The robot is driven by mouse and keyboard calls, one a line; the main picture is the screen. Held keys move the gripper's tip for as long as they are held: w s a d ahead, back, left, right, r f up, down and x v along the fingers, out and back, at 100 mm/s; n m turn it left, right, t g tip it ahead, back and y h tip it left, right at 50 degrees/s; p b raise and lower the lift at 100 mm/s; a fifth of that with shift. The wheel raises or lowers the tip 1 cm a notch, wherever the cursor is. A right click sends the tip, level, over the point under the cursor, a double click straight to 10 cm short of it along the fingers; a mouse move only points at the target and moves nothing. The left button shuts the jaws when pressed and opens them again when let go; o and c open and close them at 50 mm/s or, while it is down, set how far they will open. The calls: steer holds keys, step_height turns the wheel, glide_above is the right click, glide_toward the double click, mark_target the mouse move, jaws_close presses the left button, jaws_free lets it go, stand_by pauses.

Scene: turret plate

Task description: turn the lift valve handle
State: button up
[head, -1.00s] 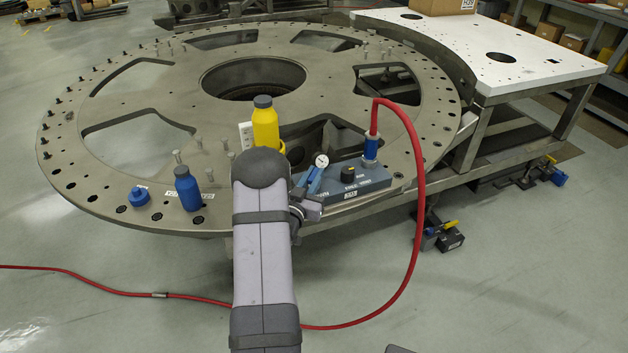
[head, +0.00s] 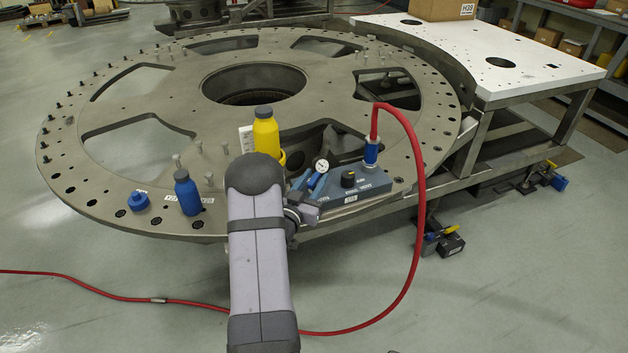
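The blue valve block (head: 357,188) sits on the near rim of the turret plate. It carries a round white gauge (head: 321,164), a black knob (head: 348,179) and a hose fitting (head: 371,153). Slim blue parts (head: 318,184) stand at the block's left end, just below the gauge. They look like the handle, but I cannot tell which part is the lever. My gripper (head: 303,208) is at this left end, close to the blue parts. My arm partly covers it, and its fingers cannot be made out. I cannot tell whether it touches the handle.
A red hose (head: 423,190) loops from the fitting down to the floor. A yellow bottle (head: 266,131), a blue bottle (head: 187,192) and a blue cap (head: 139,201) stand on the turret plate (head: 330,75) left of the block. Pegs and large cutouts break the plate's surface.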

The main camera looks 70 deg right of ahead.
mark_target(310, 187)
steer(key=a+b, duration=0.2)
steer(key=a, duration=0.5)
steer(key=shift+w, duration=0.1)
steer(key=shift+a, duration=0.15)
steer(key=shift+d+r+p, duration=0.15)
steer(key=shift+d+p, duration=0.6)
steer(key=shift+d, duration=0.6)
steer(key=shift+d+r+p, duration=0.15)
steer(key=shift+d+p, duration=0.55)
steer(key=shift+d, duration=0.65)
steer(key=shift+c, duration=0.4)
jaws_close()
